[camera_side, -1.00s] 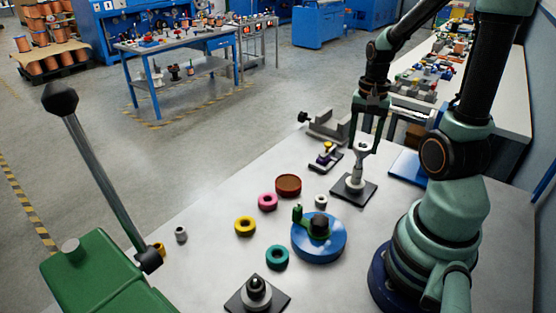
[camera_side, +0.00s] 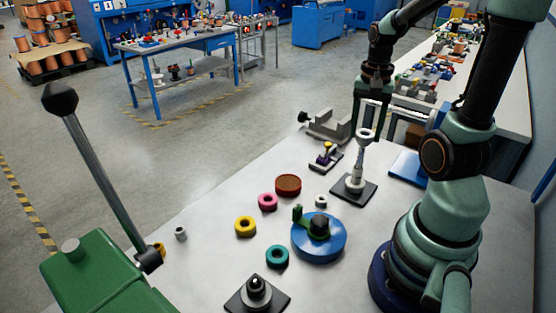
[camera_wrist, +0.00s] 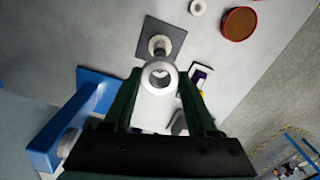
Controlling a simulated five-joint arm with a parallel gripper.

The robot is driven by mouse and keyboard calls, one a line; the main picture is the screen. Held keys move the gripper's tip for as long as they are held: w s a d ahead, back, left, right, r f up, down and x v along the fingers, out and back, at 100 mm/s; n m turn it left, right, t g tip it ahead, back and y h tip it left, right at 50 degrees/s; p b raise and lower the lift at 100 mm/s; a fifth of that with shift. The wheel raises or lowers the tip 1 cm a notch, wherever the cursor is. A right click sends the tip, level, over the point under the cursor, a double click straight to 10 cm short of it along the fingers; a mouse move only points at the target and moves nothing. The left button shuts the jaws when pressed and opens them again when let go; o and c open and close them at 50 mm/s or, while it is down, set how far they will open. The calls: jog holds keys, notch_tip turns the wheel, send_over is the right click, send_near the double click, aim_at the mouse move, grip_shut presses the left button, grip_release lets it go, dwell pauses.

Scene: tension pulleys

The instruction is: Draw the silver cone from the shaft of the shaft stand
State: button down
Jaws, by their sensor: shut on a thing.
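The silver cone (camera_side: 366,134) is a pale flared piece with a round hole in its wide top. My gripper (camera_side: 366,131) is shut on it from both sides; the wrist view shows its ring-shaped top (camera_wrist: 160,93) between my fingertips (camera_wrist: 160,73). The shaft stand (camera_side: 368,194) has a dark square plate and an upright pale shaft. Its plate (camera_wrist: 172,31) also shows in the wrist view. The cone is above the stand's foot, in line with the shaft. I cannot tell whether the shaft's tip is still inside the cone.
A blue disc with a green part (camera_side: 333,243), a brown round dish (camera_side: 288,183) and pink, yellow and teal rings lie left of the stand. A second stand (camera_side: 274,301) is at the front. A grey vise-like block (camera_side: 328,126) and purple fixture (camera_side: 321,163) stand behind. A blue plate (camera_side: 408,166) lies right.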

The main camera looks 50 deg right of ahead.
jog(key=shift+r, duration=0.1)
jog(key=shift+r, duration=0.9)
jog(key=shift+r, duration=2)
